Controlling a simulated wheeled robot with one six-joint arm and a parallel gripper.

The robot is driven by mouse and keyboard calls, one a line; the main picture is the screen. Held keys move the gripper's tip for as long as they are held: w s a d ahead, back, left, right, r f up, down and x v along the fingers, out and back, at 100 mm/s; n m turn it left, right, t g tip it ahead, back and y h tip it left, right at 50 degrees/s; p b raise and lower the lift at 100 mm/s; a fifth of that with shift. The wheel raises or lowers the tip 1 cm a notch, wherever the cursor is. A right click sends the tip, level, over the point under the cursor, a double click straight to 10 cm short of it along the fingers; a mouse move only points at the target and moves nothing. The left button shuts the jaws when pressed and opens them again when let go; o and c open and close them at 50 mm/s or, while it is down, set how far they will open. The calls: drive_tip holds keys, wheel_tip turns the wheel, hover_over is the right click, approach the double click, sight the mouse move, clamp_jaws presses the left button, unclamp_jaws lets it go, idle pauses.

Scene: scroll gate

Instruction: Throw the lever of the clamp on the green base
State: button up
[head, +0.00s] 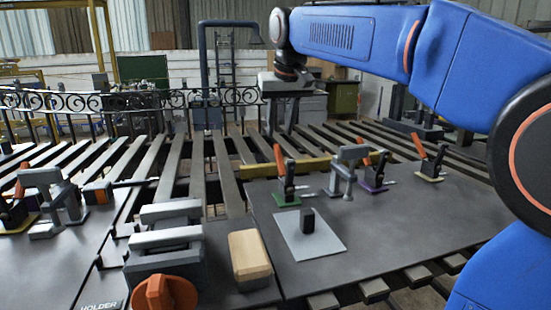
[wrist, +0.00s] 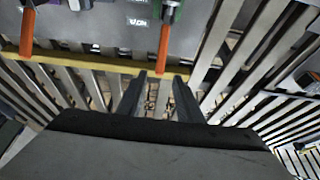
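The clamp on the green base (head: 286,201) stands near the back edge of the dark table in the head view. Its orange lever (head: 279,160) points up, leaning slightly left. In the wrist view the orange lever (wrist: 164,48) reaches down from the green clamp (wrist: 171,12) at the top, with its end just above the space between my fingertips in the picture. My gripper (wrist: 160,77) is open and empty, its two dark fingers apart.
Right of the green clamp stand a grey clamp (head: 346,170), a purple-based clamp (head: 374,172) and a yellow-based clamp (head: 430,162). A black block (head: 307,221) sits on a pale plate (head: 322,242) in front. A yellow bar (head: 255,170) runs along the back edge.

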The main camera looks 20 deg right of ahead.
sight(279, 160)
drive_tip(key=x, duration=1.1)
drive_tip(key=shift+w+f, duration=0.2)
drive_tip(key=shift+f, duration=0.15)
clamp_jaws()
